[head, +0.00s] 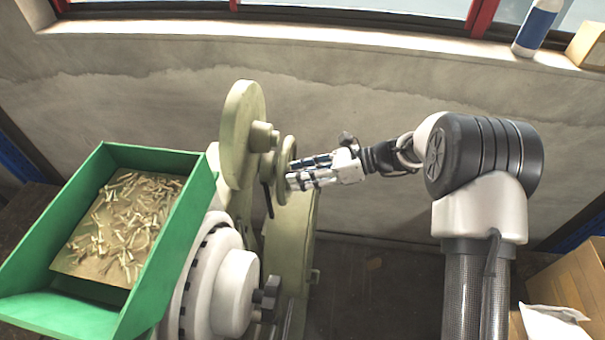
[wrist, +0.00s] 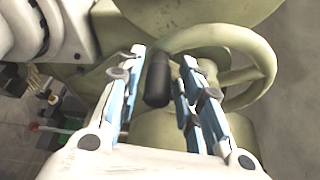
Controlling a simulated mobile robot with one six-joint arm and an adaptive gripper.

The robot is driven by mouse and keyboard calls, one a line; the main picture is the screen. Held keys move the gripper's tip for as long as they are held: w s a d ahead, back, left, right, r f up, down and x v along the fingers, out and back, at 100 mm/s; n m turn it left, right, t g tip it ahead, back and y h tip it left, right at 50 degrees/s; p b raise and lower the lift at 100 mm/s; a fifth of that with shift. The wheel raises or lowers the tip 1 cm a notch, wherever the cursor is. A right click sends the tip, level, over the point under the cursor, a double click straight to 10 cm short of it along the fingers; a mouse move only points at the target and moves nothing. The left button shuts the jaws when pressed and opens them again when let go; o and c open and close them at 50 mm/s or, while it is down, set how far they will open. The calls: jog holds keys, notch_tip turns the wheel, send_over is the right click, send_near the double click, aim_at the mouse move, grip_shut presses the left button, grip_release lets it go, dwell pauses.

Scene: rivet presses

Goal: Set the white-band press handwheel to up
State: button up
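The olive-green press handwheel (head: 284,170) stands edge-on in the head view, on the right side of the press. In the wrist view its rim (wrist: 262,62) and spokes fill the upper right. A black handle (wrist: 157,82) on the wheel points toward the wrist camera. My gripper (head: 293,171) reaches in from the right. In the wrist view my gripper (wrist: 163,56) is open, one finger on each side of the handle, with gaps visible on both sides. I cannot make out a white band clearly.
A large olive disc (head: 242,134) stands just left of the handwheel. A green bin (head: 190,225) of brass rivets and a white round housing (head: 237,290) are at lower left. The concrete wall (head: 350,110) is behind. A cardboard box (head: 572,282) sits at lower right.

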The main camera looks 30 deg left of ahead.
jog(key=shift+o, duration=0.4)
jog(key=v, duration=1.2)
